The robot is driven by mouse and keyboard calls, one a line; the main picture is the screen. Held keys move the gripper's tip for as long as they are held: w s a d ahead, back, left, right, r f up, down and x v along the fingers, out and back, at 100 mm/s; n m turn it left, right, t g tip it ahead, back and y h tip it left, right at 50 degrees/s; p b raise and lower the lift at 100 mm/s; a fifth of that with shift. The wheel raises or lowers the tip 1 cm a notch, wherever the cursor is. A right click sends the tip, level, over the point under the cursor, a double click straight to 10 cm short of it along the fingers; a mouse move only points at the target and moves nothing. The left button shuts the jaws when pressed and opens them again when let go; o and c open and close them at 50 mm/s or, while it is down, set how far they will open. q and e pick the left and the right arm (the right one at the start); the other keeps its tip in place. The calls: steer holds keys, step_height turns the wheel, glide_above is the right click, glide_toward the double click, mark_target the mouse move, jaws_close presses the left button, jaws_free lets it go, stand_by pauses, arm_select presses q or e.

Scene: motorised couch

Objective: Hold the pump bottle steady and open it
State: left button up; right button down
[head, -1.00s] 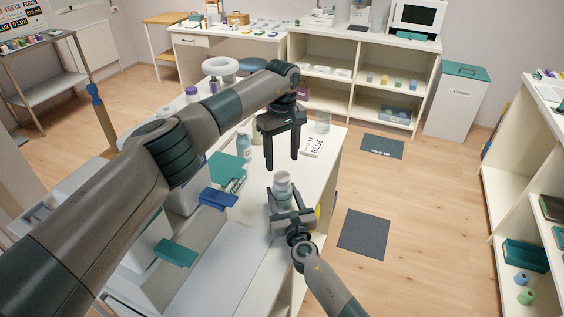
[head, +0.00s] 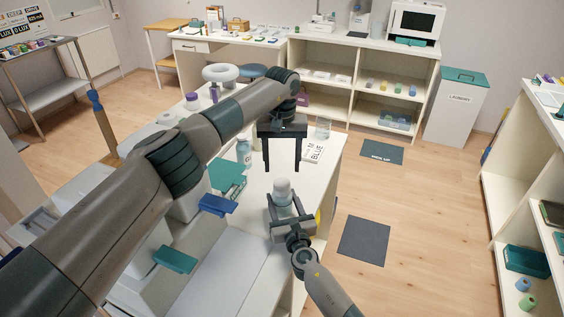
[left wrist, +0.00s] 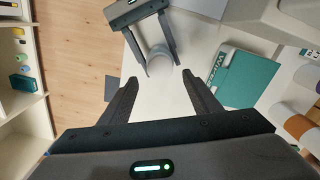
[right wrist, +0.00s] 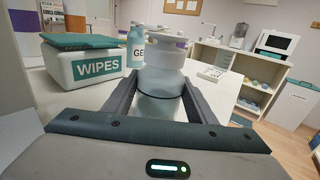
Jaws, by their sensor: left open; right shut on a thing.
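The pump bottle (head: 282,187) is pale, with a rounded white top, and stands upright at the near right part of the white counter. My right gripper (head: 287,212) is shut on its body from the near side. In the right wrist view the bottle (right wrist: 162,80) sits between both fingers, its wide white top above them. My left gripper (head: 283,169) is open, pointing down just above the bottle. In the left wrist view the bottle's round top (left wrist: 160,66) lies near the gap between the open fingertips, apart from them. Whether the bottle's base touches the counter is hidden.
A white wipes box (right wrist: 85,62) with a teal lid and a gel bottle (right wrist: 136,46) stand behind the bottle. Open floor lies to the right.

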mark_target(282, 182)
arm_select(q)
steer(key=shift+f, duration=0.1)
steer(key=shift+f, duration=3.9)
steer(key=c, duration=1.2)
steer(key=shift+o, duration=0.2)
